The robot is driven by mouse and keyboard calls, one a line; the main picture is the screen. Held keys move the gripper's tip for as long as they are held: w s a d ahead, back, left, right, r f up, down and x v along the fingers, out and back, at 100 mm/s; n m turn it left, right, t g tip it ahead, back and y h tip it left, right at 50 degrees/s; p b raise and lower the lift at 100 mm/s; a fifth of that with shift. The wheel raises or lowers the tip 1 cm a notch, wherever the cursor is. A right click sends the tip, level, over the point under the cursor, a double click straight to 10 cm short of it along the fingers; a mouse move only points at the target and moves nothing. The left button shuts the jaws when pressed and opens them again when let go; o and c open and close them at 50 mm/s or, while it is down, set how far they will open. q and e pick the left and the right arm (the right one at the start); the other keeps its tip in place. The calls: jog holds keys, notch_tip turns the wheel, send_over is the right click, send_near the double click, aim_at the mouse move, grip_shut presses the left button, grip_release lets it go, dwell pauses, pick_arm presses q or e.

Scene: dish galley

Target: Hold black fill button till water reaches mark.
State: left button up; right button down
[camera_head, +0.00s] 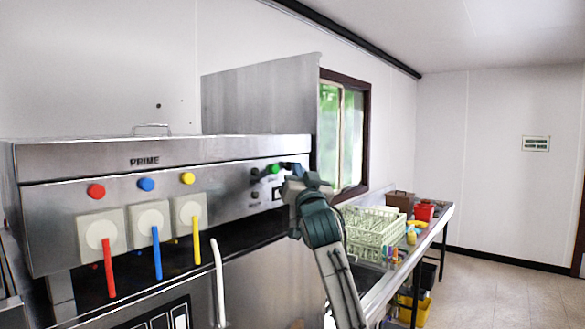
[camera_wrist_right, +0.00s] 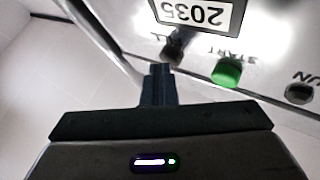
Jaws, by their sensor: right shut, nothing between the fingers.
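The black fill button (camera_wrist_right: 174,46) sticks out of the steel panel in the right wrist view, under a label partly cut to "LL". My right gripper (camera_wrist_right: 158,72) is shut and empty, its fingertips right beside or against that button; I cannot tell whether they press it. In the head view the right gripper (camera_head: 291,168) is at the right end of the machine's front panel and hides the fill button. I cannot make out a water level or a mark. My left gripper is not in view.
A green START button (camera_wrist_right: 227,72) and a dark RUN button (camera_wrist_right: 299,93) sit beside the fill button. A 2035 display (camera_wrist_right: 197,12) is close by. Red (camera_head: 108,268), blue (camera_head: 157,253) and yellow (camera_head: 196,240) levers hang further left. A dish rack (camera_head: 372,230) stands on the side counter.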

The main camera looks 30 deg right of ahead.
jog(key=shift+s, duration=0.1)
jog(key=shift+s+d, duration=0.3)
jog(key=shift+s, duration=0.3)
jog(key=s, duration=0.1)
jog(key=s+d+b, duration=0.1)
jog(key=s, duration=0.1)
jog(key=s+d+b, duration=0.1)
jog(key=shift+s, duration=0.3)
jog(key=shift+f, duration=0.1)
dwell(0.3)
